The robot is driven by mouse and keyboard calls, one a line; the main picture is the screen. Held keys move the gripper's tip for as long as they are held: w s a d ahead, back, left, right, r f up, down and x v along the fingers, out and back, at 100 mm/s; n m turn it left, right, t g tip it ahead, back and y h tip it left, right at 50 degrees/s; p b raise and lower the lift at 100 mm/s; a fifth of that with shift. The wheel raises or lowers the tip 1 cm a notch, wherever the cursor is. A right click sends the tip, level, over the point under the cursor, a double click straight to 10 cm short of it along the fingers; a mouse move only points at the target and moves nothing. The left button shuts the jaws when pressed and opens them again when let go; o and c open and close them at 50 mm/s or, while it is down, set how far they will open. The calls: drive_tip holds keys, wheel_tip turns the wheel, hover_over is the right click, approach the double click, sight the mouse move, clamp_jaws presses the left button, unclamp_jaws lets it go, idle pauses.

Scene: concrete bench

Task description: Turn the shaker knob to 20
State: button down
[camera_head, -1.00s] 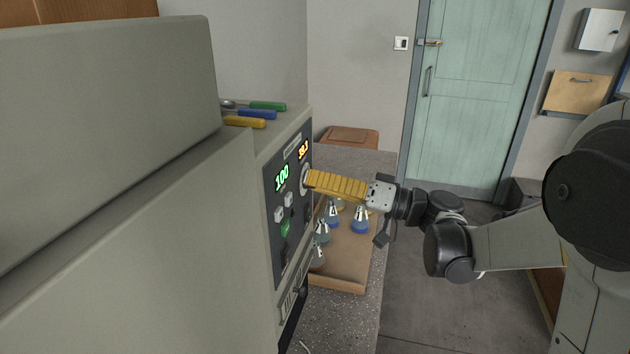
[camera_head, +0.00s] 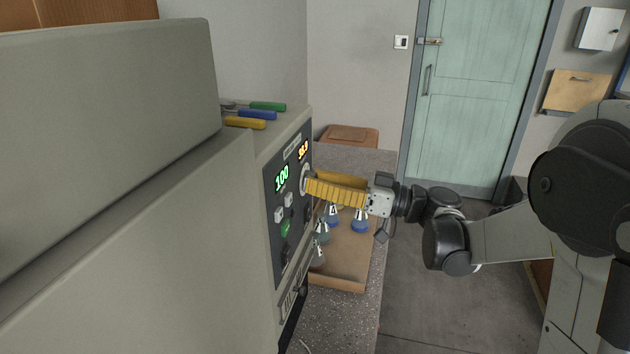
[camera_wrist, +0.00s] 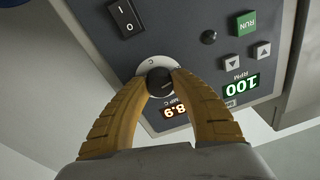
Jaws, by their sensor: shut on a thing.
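The shaker (camera_head: 262,150) is a large beige machine on the left, with a dark control panel on its right-hand end. Its round knob (camera_head: 306,172) sits below the orange temperature display (camera_head: 303,149), whose digits are too small to read surely. In the wrist view the black knob (camera_wrist: 159,82) stands on a pale dial ring, between the two yellow fingertips. My gripper (camera_wrist: 161,76) is shut on the knob, one finger on each side. It reaches the panel from the right in the head view (camera_head: 309,184). The fingers partly hide the dial ring and the orange display.
The green display (camera_head: 282,178) reads 100. Buttons and a green RUN button (camera_wrist: 246,24) lie close by, as does a black rocker switch (camera_wrist: 126,17). Flasks (camera_head: 360,222) stand in a brown tray (camera_head: 346,283) below my gripper. Screwdrivers (camera_head: 258,114) lie on top of the shaker.

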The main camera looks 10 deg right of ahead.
drive_tip(key=c, duration=1)
unclamp_jaws()
drive_tip(key=shift+c, duration=0.2)
drive_tip(key=v, duration=1.2)
drive_tip(key=shift+r, duration=0.1)
